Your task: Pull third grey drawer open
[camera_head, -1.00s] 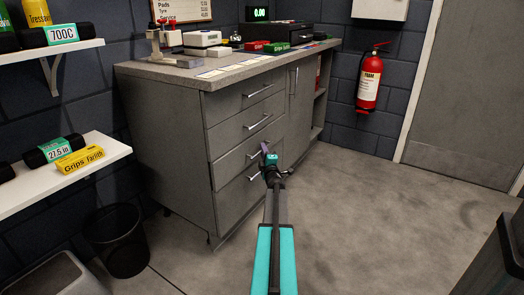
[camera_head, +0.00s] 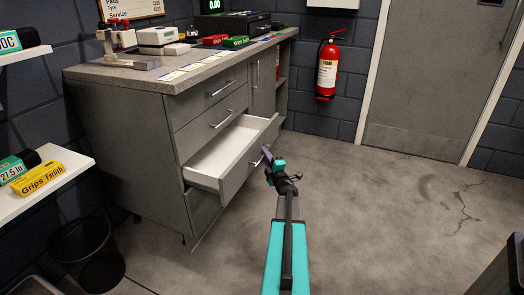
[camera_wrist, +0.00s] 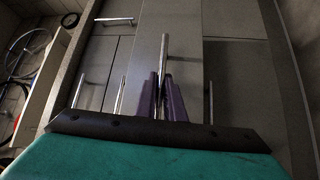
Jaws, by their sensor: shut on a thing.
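The grey bench cabinet (camera_head: 120,130) has a column of drawers with silver bar handles. The third drawer (camera_head: 238,133) from the top stands pulled out, and the visible part of its white inside is empty. My gripper (camera_head: 267,153) is at the front of this drawer, its purple fingers shut on the silver handle (camera_head: 256,162). In the wrist view the fingers (camera_wrist: 161,95) close around a bar handle (camera_wrist: 165,50). The two drawers above (camera_head: 214,110) are shut. The drawer below (camera_head: 203,208) is partly hidden under the open one and looks shut.
A cabinet door (camera_head: 263,85) is right of the drawers. Boxes and tools stand on the worktop (camera_head: 170,80). A black bin (camera_head: 88,252) and a white shelf (camera_head: 45,185) are at left. A red extinguisher (camera_head: 328,68) hangs on the wall.

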